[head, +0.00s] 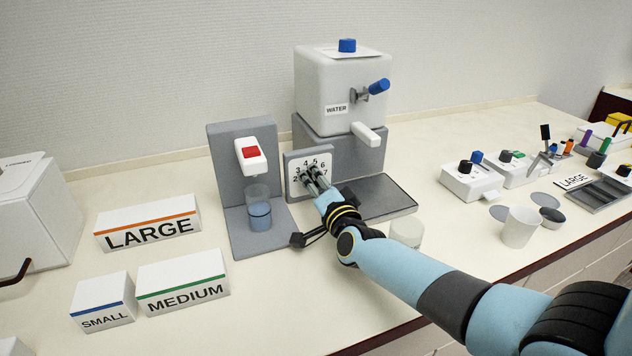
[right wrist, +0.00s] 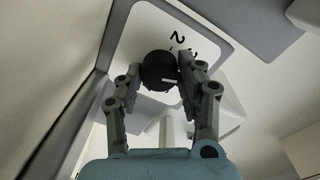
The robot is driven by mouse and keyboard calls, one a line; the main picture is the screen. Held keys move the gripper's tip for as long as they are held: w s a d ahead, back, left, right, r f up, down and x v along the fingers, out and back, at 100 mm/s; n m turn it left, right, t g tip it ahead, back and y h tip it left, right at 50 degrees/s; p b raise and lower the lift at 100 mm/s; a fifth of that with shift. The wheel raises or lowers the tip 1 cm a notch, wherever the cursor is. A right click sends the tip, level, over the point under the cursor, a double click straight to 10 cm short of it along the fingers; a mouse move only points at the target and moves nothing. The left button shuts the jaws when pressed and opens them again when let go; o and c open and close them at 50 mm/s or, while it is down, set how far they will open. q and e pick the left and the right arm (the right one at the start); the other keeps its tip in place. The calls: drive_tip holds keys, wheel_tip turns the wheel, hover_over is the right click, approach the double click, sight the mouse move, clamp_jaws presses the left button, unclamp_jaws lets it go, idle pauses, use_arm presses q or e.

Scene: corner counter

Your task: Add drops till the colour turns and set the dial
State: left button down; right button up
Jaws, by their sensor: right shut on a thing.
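The numbered dial plate (head: 296,163) stands upright between the drop dispenser and the water tank, with digits around its edge. My right gripper (head: 312,175) is at the plate and covers its middle. In the right wrist view, my right gripper (right wrist: 160,78) is shut on the dark round dial knob (right wrist: 158,70), one finger on each side. The drop dispenser (head: 240,140) has a red button (head: 251,153). A clear glass (head: 259,207) with blue liquid stands under its spout. The knob's setting cannot be read. My left gripper is not in view.
A white water tank (head: 335,95) with blue knobs stands behind a grey drip tray (head: 390,197). A pale cup (head: 407,231) is beside my right forearm. LARGE (head: 148,222), MEDIUM (head: 183,281) and SMALL (head: 103,301) blocks stand at left. A white cup (head: 519,227) and small devices occupy the right.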

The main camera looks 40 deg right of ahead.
drive_tip(key=shift+f, duration=0.1)
drive_tip(key=o, duration=1.1)
drive_tip(key=shift+o, duration=0.2)
drive_tip(key=v, duration=1.2)
drive_tip(key=shift+s+a, duration=0.1)
drive_tip(key=shift+s, duration=0.05)
